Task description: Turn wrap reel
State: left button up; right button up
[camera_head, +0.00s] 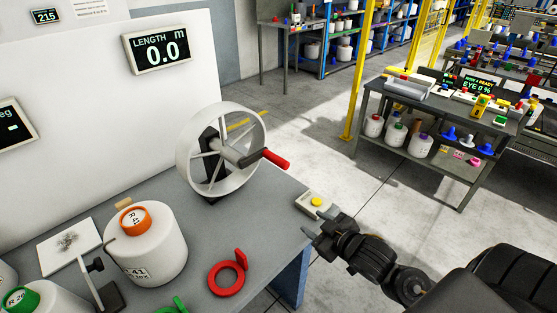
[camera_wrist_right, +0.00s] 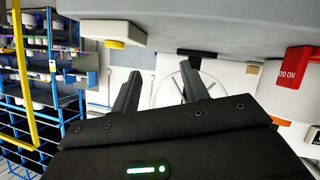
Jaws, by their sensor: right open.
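The wrap reel (camera_head: 190,163) is a white spoked wheel on a dark stand on the grey bench, with a crank ending in a red handle (camera_head: 274,160). A display (camera_head: 157,49) behind it reads LENGTH 0.0 m. My right gripper (camera_head: 318,224) is open and empty at the bench's right edge, beside a box with a yellow button (camera_head: 316,201) and apart from the red handle. In the right wrist view, part of the reel (camera_wrist_right: 170,92) shows beyond the open fingers (camera_wrist_right: 160,88); the red handle is not clear there. My left gripper is out of view.
A white bobbin with an orange top (camera_head: 158,255) stands left of the reel. A red ring (camera_head: 226,278) lies in front, with a green piece (camera_head: 172,306) beside it. A white plate (camera_head: 68,245) lies at left. Another table (camera_head: 440,123) stands beyond open floor.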

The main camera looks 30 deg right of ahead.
aim_at(279, 162)
jog(key=w+r+n+t+y, duration=0.4)
jog(key=r, duration=0.8)
jog(key=p+x, duration=0.1)
jog(key=x, duration=0.2)
jog(key=p+x, duration=0.1)
jog(key=x, duration=0.2)
jog(key=r+p+x, duration=0.1)
jog(key=x, duration=0.2)
jog(key=shift+w+a, duration=0.25)
jog(key=shift+a, duration=0.05)
jog(key=shift+w+a+f, duration=0.1)
jog(key=shift+w+a, duration=0.15)
jog(key=shift+w, duration=0.4)
jog(key=shift+c, duration=0.4)
grip_shut()
